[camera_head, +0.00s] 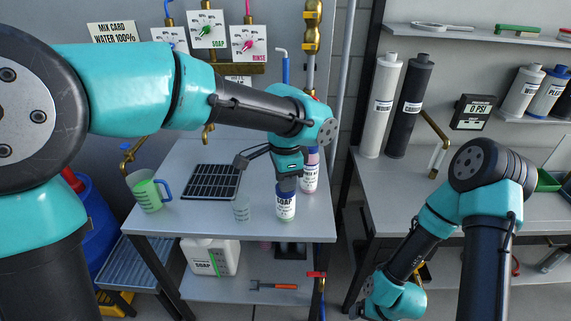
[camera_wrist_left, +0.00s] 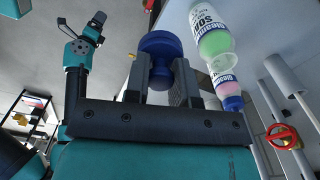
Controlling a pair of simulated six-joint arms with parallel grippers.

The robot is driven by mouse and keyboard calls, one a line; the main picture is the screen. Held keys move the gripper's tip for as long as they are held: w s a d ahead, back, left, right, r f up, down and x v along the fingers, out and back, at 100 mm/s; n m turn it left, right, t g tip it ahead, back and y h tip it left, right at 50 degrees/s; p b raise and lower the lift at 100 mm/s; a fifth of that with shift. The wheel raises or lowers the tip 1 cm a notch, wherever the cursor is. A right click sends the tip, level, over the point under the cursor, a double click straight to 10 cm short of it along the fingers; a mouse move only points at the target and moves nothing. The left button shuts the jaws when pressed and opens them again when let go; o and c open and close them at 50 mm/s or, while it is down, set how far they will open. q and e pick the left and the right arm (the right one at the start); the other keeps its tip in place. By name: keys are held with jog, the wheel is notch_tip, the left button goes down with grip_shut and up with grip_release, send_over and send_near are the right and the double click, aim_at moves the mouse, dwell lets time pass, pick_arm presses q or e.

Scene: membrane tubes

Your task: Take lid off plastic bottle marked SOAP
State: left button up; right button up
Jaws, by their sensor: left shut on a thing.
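The white SOAP bottle (camera_head: 286,208) stands on the table near its front right part. My left gripper (camera_head: 286,178) is right above it, shut on a dark blue lid. In the left wrist view the blue lid (camera_wrist_left: 160,55) sits between the two fingers. The SOAP bottle (camera_wrist_left: 210,32) shows beside it there with green contents and a pale, bare neck, apart from the lid. My right gripper (camera_head: 358,308) is low at the bottom of the head view, far from the bottle; its fingers are too unclear to judge.
A clear beaker (camera_head: 241,208), a black rack (camera_head: 211,182) and a green cup (camera_head: 147,192) share the table. A jug (camera_head: 210,257) stands on the shelf below.

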pick_arm(q)
jog(key=s, duration=0.5)
jog(key=shift+d+r, duration=0.15)
jog(key=shift+r, duration=0.1)
